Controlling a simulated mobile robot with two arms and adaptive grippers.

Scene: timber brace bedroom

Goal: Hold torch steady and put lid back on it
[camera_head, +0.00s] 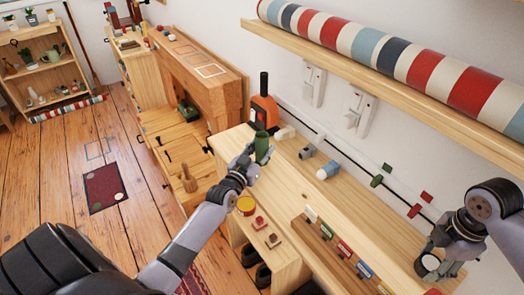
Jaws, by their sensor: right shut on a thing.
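A dark green upright cylinder (262,146), which looks like the torch, is near the left end of the wooden bench top. My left gripper (251,161) is right beside its lower part. At this size I cannot tell whether its fingers are open or shut around the cylinder. My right gripper (433,260) is far to the right, low over the bench's right part. It is shut on a small round pale thing with a dark rim (430,263), possibly the lid. The gripper partly hides this thing.
An orange and black tool (264,112) stands behind the green cylinder. A grey piece (307,151) and a white-blue piece (327,171) lie mid-bench. A rack with coloured clips (344,248) lines the front. A shelf with a striped roll (372,50) overhangs the back.

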